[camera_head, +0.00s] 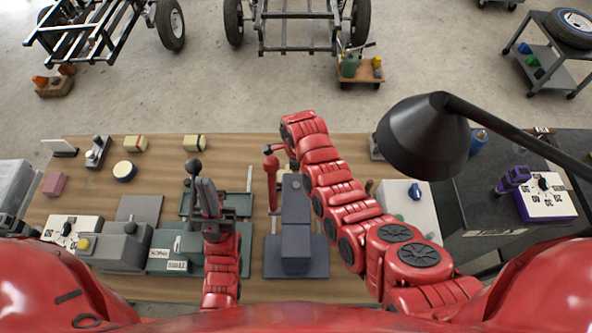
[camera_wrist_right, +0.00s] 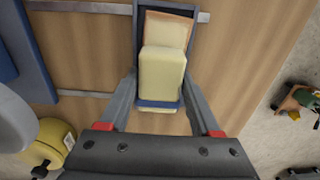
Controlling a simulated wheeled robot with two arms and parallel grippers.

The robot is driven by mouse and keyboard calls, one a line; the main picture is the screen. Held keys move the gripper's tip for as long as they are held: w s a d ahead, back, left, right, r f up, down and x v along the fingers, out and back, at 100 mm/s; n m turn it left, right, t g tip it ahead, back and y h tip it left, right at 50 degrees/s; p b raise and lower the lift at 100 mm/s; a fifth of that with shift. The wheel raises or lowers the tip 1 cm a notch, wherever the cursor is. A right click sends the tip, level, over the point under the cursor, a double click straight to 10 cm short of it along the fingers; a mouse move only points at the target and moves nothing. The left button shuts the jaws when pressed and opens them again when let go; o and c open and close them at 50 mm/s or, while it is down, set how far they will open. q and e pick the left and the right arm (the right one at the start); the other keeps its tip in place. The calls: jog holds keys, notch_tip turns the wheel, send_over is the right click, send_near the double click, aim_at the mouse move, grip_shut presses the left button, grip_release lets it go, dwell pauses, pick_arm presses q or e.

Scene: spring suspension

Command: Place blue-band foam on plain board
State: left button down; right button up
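In the right wrist view, a pale yellow foam block (camera_wrist_right: 162,75) with a blue band (camera_wrist_right: 158,104) lies between the fingers of my right gripper (camera_wrist_right: 161,78). The fingers are close on both its sides and appear shut on it. Beyond it is a dark blue-framed board (camera_wrist_right: 200,14) with a cream and brown-edged piece (camera_wrist_right: 170,28) on it, partly hidden by the foam. Whether foam and board touch is unclear.
A blue-grey upright block (camera_head: 295,235) stands between my arms. A black lamp (camera_head: 425,135) overhangs the right. Bare wood shows at the back middle.

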jog(key=o, duration=0.4)
jog(key=shift+c, duration=0.2)
